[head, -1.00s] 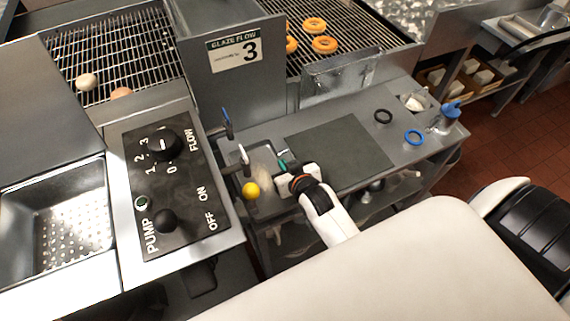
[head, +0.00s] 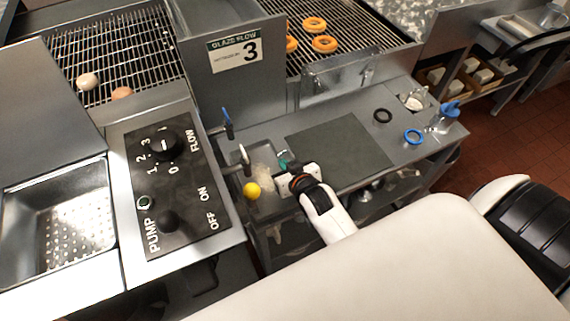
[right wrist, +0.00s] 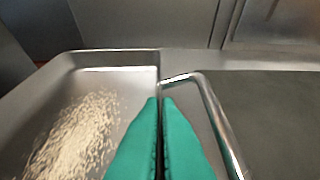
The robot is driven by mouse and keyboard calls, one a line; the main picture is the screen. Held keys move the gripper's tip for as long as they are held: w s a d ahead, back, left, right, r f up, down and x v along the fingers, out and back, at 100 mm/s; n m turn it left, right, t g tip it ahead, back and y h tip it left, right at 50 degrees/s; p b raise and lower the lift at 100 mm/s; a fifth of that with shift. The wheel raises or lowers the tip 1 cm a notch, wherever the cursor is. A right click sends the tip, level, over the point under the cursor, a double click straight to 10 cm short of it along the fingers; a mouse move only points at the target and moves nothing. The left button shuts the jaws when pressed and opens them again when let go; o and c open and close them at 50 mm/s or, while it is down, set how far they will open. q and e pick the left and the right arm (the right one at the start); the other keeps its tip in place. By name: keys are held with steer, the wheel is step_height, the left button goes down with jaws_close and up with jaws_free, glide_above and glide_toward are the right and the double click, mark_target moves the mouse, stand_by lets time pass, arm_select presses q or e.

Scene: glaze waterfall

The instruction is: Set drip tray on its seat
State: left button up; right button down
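The drip tray appears to be the shallow metal pan with pale crumbs, left of the fingers in the right wrist view (right wrist: 112,59). It also shows small in the head view, with its pale crumbs (head: 264,178). My right gripper (right wrist: 160,102) has teal fingers pressed nearly together, with the pan's right rim running in between the tips. In the head view the right gripper (head: 286,163) reaches in from the lower right, at the pan's right side. The fingers hide part of the rim. The seat cannot be made out clearly. My left gripper is not in view.
A bent metal rod (right wrist: 207,103) stands just right of the fingers. A yellow ball (head: 251,190) is at the pan's near end. A dark mat (head: 340,150) lies to the right, with a black ring (head: 383,116) and blue ring (head: 413,137) beyond. The control panel (head: 180,190) stands left.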

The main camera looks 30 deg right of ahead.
steer(key=shift+f, duration=0.4)
steer(key=c, duration=1.6)
jaws_free()
steer(key=shift+f, duration=0.1)
steer(key=shift+s, duration=0.15)
